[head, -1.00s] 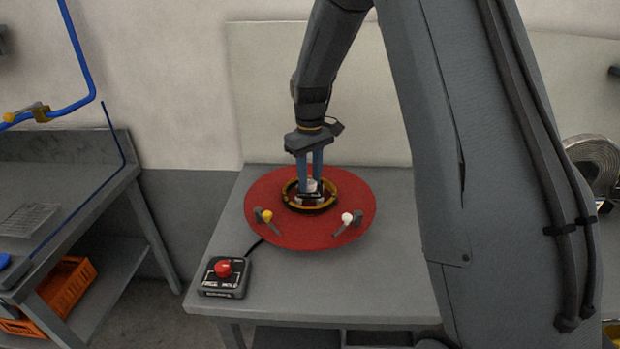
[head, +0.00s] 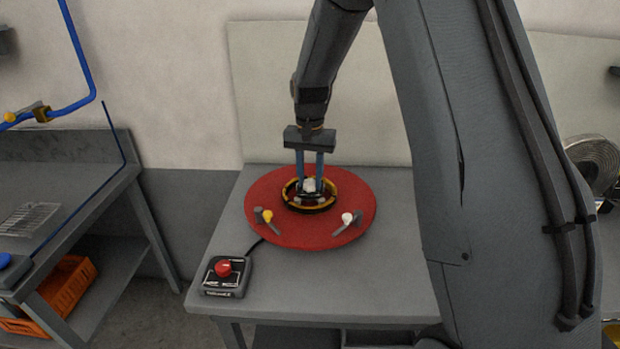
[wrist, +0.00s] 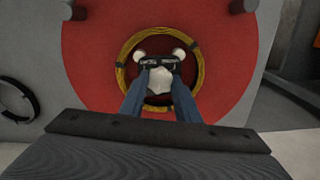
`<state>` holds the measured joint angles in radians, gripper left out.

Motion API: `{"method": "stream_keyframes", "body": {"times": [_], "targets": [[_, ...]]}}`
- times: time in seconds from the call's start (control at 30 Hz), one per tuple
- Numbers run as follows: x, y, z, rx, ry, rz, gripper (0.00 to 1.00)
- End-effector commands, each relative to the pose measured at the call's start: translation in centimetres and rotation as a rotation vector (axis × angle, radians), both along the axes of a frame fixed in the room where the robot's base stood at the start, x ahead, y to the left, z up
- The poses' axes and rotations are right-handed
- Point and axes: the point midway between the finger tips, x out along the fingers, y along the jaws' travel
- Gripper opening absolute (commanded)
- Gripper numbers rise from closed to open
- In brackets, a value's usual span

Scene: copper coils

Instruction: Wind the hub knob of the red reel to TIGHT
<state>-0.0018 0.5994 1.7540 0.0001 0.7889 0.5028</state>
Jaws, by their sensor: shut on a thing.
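The red reel (head: 270,228) lies flat on the grey table, and its red face fills much of the wrist view (wrist: 90,60). A yellow and black ring (head: 331,191) surrounds its centre; in the wrist view the ring looks like a copper-yellow coil (wrist: 124,70). The pale hub knob (head: 310,185) is at the middle of the ring, and it also shows in the wrist view (wrist: 159,82). My gripper (head: 309,188) points down with its blue fingers shut on the hub knob. The fingers hide parts of the knob. I cannot read any TIGHT marking.
A yellow-tipped lever (head: 266,216) and a white-tipped lever (head: 347,218) stand on the reel's near side. A control box with a red button (head: 223,268) sits at the table's front left. The table (head: 330,290) is bare in front of the reel.

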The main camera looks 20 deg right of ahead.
Motion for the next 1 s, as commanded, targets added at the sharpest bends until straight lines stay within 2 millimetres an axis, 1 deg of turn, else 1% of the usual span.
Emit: {"method": "stream_keyframes", "body": {"times": [0.2, 0.4, 0.6, 1.0], "targets": [[0.14, -0.02, 0.15, 0.0, -0.004, -0.143, 0.07], [0.15, -0.01, 0.15, 0.0, -0.004, -0.227, 0.07], [0.16, -0.02, 0.16, 0.0, -0.004, -0.266, 0.07], [0.18, -0.03, 0.17, 0.0, -0.005, -0.273, 0.07]]}}
